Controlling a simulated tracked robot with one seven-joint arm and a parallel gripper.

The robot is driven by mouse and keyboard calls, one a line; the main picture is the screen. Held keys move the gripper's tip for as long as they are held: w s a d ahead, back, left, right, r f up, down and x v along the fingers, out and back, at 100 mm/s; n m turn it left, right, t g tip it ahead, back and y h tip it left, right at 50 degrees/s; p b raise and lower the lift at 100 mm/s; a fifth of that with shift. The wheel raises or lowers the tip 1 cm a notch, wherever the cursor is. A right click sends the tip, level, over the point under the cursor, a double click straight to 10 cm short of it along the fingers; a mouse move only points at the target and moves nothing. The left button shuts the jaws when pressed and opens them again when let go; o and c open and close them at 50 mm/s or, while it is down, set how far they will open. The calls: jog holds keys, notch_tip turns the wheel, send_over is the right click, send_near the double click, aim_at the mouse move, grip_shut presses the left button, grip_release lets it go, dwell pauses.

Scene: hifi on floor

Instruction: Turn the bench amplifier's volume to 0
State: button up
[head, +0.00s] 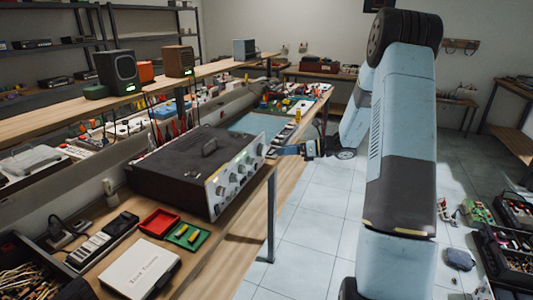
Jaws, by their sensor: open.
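The bench amplifier (183,171) is a large dark box with a handle on top, standing on the wooden workbench (231,236). Its silver front panel (235,177) faces right and carries several knobs and lit displays. The knob markings are too small to read, so I cannot tell which is the volume or how it is set. My gripper (279,152) is open at the far end of the front panel, close to it. I cannot tell whether it touches a knob. My arm fills the right of the view.
A red tray (159,222), a green tray (188,236) and a white case (140,270) lie in front of the amplifier. A shelf (60,121) above the bench holds speakers. A bench leg (271,215) stands near the edge. Tiled floor (310,215) is clear right of the bench; cases lie far right.

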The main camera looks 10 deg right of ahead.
aim_at(265, 151)
jog(key=w+d+f+m+t, duration=0.4)
jog(key=w+d+f+m, duration=0.1)
jog(key=d+f+m, duration=0.15)
jog(key=shift+n, duration=0.25)
jog(key=x, duration=1.3)
jog(key=shift+w+a, duration=0.15)
jog(key=shift+a, duration=0.1)
jog(key=shift+d, duration=0.1)
jog(key=c, duration=1.1)
jog(key=shift+o, duration=0.2)
